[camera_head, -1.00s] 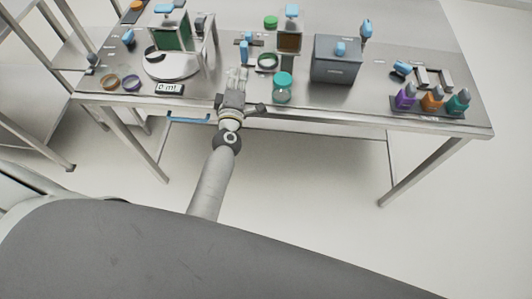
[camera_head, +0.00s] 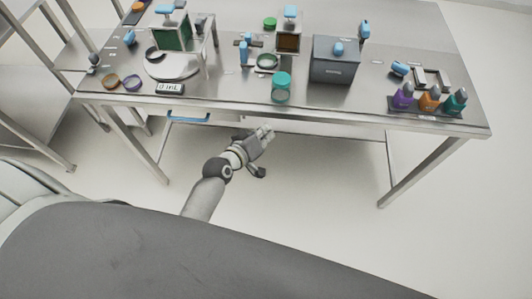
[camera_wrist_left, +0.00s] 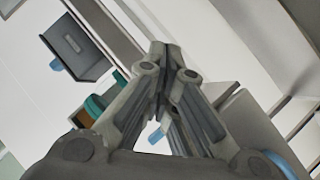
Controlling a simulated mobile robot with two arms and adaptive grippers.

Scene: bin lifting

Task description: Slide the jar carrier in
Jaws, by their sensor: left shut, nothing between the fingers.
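A jar with a teal lid (camera_head: 281,87) stands on the tabletop near its front edge, left of the grey box. I cannot make out for certain which part is the jar carrier; a blue handle-like bar (camera_head: 188,117) shows under the table's front edge, left of my left gripper. My left gripper (camera_head: 268,132) is shut and empty, in front of the table edge and below the jar, apart from it. In the left wrist view its fingertips (camera_wrist_left: 163,48) meet, and a teal lid (camera_wrist_left: 97,105) shows partly behind the fingers. My right gripper is not in view.
The steel table (camera_head: 225,101) carries a grey box (camera_head: 333,71), a rack of coloured bottles (camera_head: 428,106), a round plate with a green-panelled stand (camera_head: 172,38) and small rings. A shelf frame stands at the left. The floor in front of the table is clear.

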